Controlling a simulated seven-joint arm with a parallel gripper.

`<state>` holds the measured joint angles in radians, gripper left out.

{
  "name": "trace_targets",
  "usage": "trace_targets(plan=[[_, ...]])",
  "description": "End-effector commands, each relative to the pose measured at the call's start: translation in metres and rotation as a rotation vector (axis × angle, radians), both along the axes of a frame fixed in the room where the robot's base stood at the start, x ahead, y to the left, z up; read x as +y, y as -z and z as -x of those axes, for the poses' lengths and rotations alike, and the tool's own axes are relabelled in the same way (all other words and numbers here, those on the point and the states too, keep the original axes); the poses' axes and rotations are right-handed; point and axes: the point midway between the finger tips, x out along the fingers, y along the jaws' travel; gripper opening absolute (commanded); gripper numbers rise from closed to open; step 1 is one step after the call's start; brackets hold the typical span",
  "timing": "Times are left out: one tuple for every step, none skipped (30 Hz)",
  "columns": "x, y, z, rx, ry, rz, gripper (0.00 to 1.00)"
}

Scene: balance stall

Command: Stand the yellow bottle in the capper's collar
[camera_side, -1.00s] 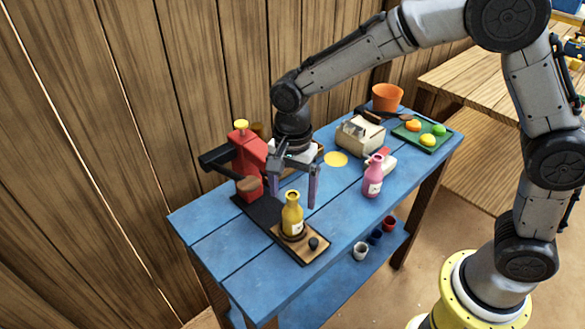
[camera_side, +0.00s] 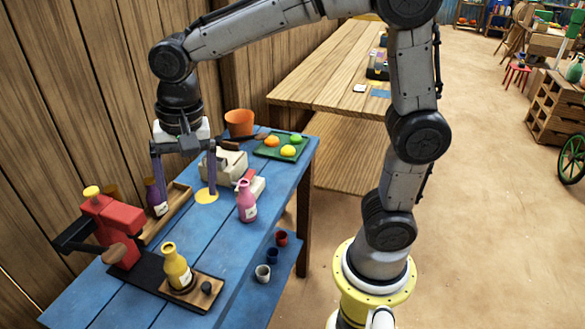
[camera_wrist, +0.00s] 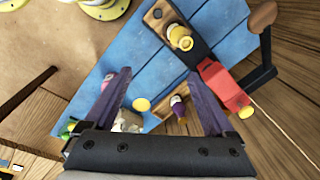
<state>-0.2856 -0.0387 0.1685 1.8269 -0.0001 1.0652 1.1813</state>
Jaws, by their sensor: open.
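The yellow bottle (camera_side: 176,267) stands on the wooden plate (camera_side: 208,300) at the front of the red capper (camera_side: 119,232). A brown collar ring (camera_side: 181,288) shows around the bottle's foot. The bottle looks upright, its lean matching the slant of this view; how deep it sits is hidden. In the wrist view the bottle (camera_wrist: 180,37) is seen from above, over the plate. My gripper (camera_side: 186,197) is open and empty, apart from the bottle, farther back over the table. In the wrist view a purple bottle (camera_wrist: 178,104) shows between its spread fingers.
A pink bottle (camera_side: 246,203), orange pot (camera_side: 239,122) and green fruit tray (camera_side: 268,153) are farther right. Bare blue tabletop (camera_side: 215,238) lies between.

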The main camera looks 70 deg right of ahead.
Motion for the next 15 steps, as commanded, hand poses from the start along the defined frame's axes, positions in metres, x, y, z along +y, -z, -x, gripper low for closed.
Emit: trace_targets(plan=[[-0.017,-0.013,0.019,-0.048,-0.075,0.003,0.89],[-0.026,-0.017,0.029,-0.071,-0.125,0.01,0.89],[-0.036,-0.023,0.043,-0.105,-0.195,0.021,0.89],[-0.043,-0.025,0.053,-0.128,-0.246,0.031,0.89],[-0.05,-0.028,0.064,-0.153,-0.298,0.043,0.89],[-0.059,-0.03,0.078,-0.185,-0.365,0.063,0.89],[-0.065,-0.03,0.089,-0.208,-0.415,0.081,0.89],[-0.07,-0.03,0.099,-0.229,-0.463,0.098,0.89],[-0.076,-0.03,0.112,-0.257,-0.525,0.125,0.89],[-0.08,-0.028,0.121,-0.274,-0.569,0.145,0.89],[-0.084,-0.027,0.13,-0.29,-0.611,0.165,0.89],[-0.088,-0.024,0.14,-0.311,-0.66,0.191,0.89],[-0.09,-0.022,0.146,-0.323,-0.695,0.21,0.89],[-0.092,-0.02,0.152,-0.333,-0.725,0.227,0.89],[-0.095,-0.017,0.159,-0.344,-0.761,0.248,0.89]])
